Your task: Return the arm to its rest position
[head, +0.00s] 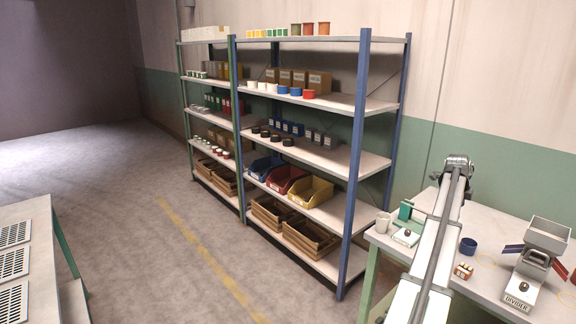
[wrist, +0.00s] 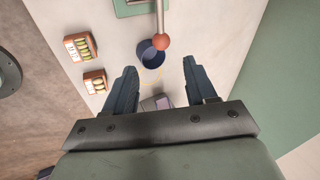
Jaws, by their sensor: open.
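My gripper (wrist: 160,88) is open in the wrist view, its two dark fingers spread apart with nothing between them. It is over the pale worktop (wrist: 115,18). A dark blue cup (wrist: 147,58) stands on the worktop beyond the fingertips, apart from them. In the head view my arm reaches over the right-hand table (head: 481,213), and the gripper itself cannot be made out there. The blue cup also shows in the head view (head: 468,246), right of my arm.
A grey hopper (head: 547,236) with a "DIVIDER" label stands on the table's right. Two small orange-framed boxes (wrist: 80,46) (wrist: 95,82) lie left of the fingers. A red-ended rod (wrist: 161,40) is near the cup. A blue-posted shelf rack (head: 357,150) stands left of the table; open floor (head: 110,180) lies beyond.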

